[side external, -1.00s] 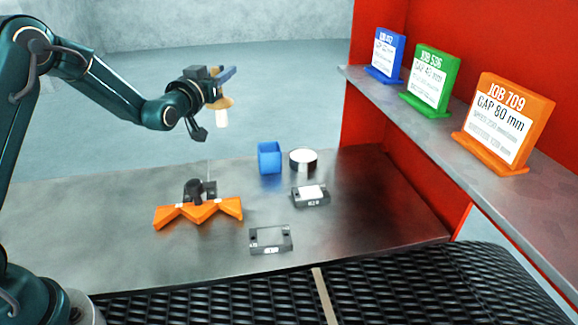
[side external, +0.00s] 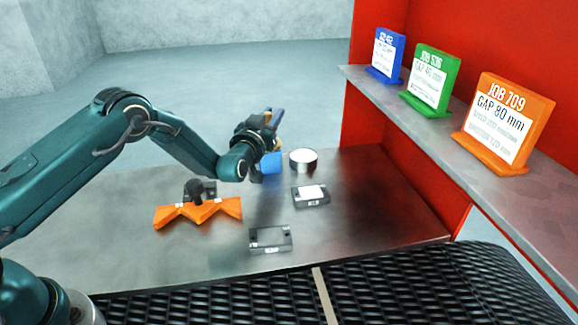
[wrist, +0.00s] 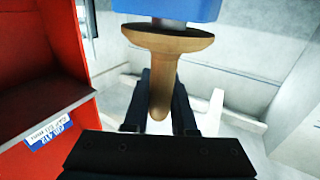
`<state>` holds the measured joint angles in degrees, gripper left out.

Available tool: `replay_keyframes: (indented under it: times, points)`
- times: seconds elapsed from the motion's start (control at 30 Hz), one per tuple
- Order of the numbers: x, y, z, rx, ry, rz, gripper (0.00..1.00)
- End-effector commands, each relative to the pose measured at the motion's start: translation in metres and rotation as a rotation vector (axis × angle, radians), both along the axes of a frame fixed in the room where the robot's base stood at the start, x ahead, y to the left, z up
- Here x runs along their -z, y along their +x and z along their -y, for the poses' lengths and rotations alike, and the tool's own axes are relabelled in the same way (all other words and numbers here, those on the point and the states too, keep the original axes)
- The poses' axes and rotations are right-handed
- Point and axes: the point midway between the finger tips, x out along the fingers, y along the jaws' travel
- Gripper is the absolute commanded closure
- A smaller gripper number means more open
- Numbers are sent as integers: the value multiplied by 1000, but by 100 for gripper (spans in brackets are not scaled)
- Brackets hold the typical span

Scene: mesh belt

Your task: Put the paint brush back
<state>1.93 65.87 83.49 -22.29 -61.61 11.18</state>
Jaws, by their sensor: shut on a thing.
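The wrist view looks upside down, so the brush hangs head down. The blue cup (wrist: 165,8) is at the top edge of the wrist view, right at the brush's head and hiding most of it. I cannot tell how deep the head is in the cup. In the side view my gripper (side external: 268,120) is just above the cup (side external: 271,163), and the brush is mostly hidden there.
Two dark blocks (side external: 310,195) (side external: 270,238) and an orange notched piece (side external: 198,213) lie on the metal table (side external: 110,230). A shelf (side external: 435,125) with job cards is at right; the mesh belt (side external: 410,290) is in front.

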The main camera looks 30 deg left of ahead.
Motion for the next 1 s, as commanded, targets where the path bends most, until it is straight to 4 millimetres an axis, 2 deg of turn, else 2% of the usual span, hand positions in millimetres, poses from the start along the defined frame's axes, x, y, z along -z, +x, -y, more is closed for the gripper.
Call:
replay_keyframes:
  times: [0.47,0.5,0.57,0.87,1.0]
  points:
    - [7,0,0,0,-1,0,100]
    - [7,0,0,0,-1,0,68]
    - [7,0,0,0,-1,0,45]
    - [6,0,0,0,-1,0,45]
    - [0,0,0,0,0,2,45]
